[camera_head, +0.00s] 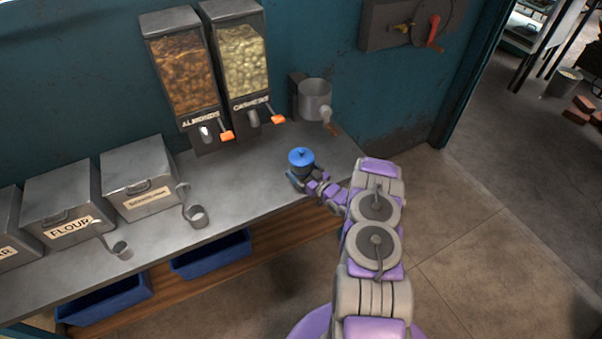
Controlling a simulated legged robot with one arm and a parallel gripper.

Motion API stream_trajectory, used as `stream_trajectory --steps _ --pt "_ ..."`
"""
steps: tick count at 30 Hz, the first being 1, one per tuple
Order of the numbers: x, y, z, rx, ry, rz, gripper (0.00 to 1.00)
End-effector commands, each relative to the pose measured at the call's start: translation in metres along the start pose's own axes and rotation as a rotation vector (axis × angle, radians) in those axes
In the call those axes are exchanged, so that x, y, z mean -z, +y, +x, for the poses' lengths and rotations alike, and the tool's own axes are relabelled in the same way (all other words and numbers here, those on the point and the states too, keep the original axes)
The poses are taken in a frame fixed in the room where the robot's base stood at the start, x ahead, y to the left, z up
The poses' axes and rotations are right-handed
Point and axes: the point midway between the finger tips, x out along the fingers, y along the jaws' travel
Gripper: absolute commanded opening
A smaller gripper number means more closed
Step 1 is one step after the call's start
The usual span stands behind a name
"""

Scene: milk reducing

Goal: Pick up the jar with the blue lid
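The jar with the blue lid (301,158) stands near the right end of the grey metal counter (255,184). Its round blue lid with a small knob faces up, and the body below looks dark. My gripper (297,178) is at the lower front side of the jar, with my purple and grey arm reaching in from the lower right. The fingers are small and dark against the jar's lower part. I cannot tell whether they are closed on it or only around it.
Metal bins, including flour (62,203), and scoops (196,215) occupy the left counter. Blue trays (210,256) sit below.

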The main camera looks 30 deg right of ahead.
Motion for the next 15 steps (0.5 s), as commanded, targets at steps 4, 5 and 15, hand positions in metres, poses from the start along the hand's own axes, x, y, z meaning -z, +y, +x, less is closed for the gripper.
stream_trajectory --steps 4,5,15 --pt "0.0005 0.0004 0.0008 -0.001 0.000 0.000 1.00" --pt "0.0006 0.0003 0.0008 -0.001 0.000 0.000 1.00" --pt "0.0008 -0.0012 0.0011 0.000 -0.001 -0.002 0.72"
